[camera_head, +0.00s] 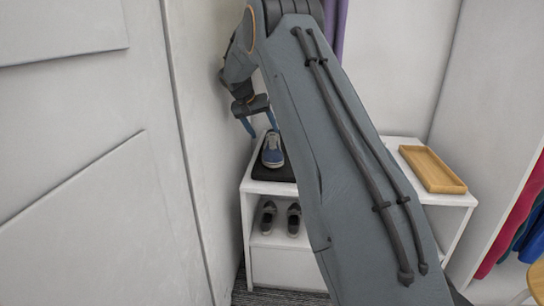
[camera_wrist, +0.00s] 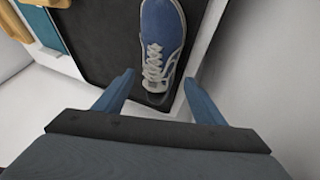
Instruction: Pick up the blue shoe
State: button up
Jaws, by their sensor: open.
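A blue shoe (camera_head: 272,152) with white laces and a pale sole rests on a black mat (camera_head: 275,173) on top of a white cabinet. In the wrist view my gripper (camera_wrist: 160,95) is open and empty, with the near end of the shoe lying between the finger directions. I cannot tell the exact height gap. My arm hides part of the cabinet top.
The white cabinet (camera_head: 285,268) holds a pair of grey shoes (camera_head: 280,217) on its shelf. A wooden tray (camera_head: 431,169) lies on the cabinet top at right. A white wall (camera_head: 205,150) stands close on the left. Coloured clothes (camera_head: 518,225) hang at far right.

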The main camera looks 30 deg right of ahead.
aim_at(270, 141)
jog(key=x, duration=0.3)
jog(key=b+x, duration=0.1)
jog(key=x, duration=0.3)
jog(key=shift+s+f+b, duration=0.1)
jog(key=shift+s+b, duration=0.1)
jog(key=shift+b, duration=0.1)
jog(key=c, duration=1)
